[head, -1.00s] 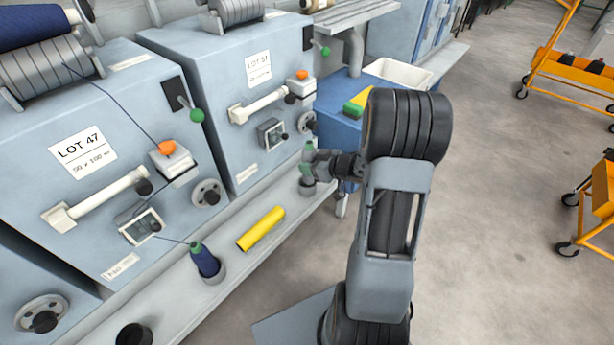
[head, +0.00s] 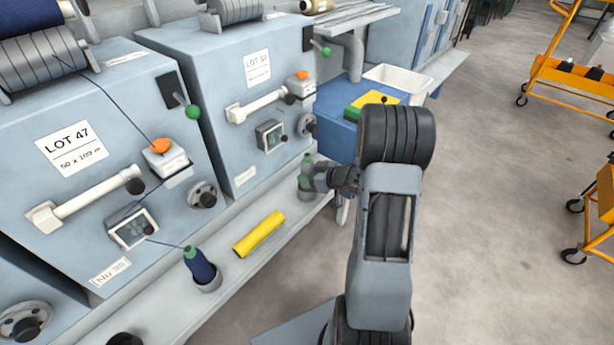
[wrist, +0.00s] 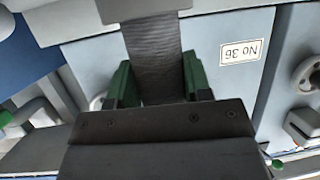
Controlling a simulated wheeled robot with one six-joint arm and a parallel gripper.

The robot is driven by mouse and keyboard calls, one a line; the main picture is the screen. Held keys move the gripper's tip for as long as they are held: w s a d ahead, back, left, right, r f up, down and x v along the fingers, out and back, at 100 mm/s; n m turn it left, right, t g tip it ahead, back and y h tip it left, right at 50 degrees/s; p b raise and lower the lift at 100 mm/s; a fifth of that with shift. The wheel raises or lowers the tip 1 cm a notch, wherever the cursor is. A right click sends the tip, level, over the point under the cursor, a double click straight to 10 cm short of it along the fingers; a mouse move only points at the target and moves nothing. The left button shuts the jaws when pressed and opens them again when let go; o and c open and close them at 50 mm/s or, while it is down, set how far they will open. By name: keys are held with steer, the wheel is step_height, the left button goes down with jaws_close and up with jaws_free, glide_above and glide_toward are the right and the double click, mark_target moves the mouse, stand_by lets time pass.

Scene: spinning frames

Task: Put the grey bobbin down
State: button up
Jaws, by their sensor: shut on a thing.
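The grey bobbin (wrist: 155,62) is between the green finger pads of my gripper (wrist: 158,85) in the wrist view, which looks upside down. My gripper is shut on it. In the head view, my gripper (head: 312,178) is at the far end of the pale shelf (head: 222,300), in front of the second machine. The bobbin's green tip (head: 307,159) shows above the fingers. The fingers cover part of its body. I cannot tell whether its base touches the shelf or a holder.
A navy bobbin (head: 201,268) with a green top stands in a grey cup on the shelf. A yellow tube (head: 259,233) lies on the shelf beyond it. The blue-grey machines (head: 100,180) stand close behind. A blue cart (head: 338,135) is beyond my gripper. Orange carts (head: 570,75) stand right.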

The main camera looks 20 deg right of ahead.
steer(key=shift+f, duration=0.15)
steer(key=shift+f, duration=0.25)
steer(key=o, duration=1)
steer(key=shift+c, duration=0.2)
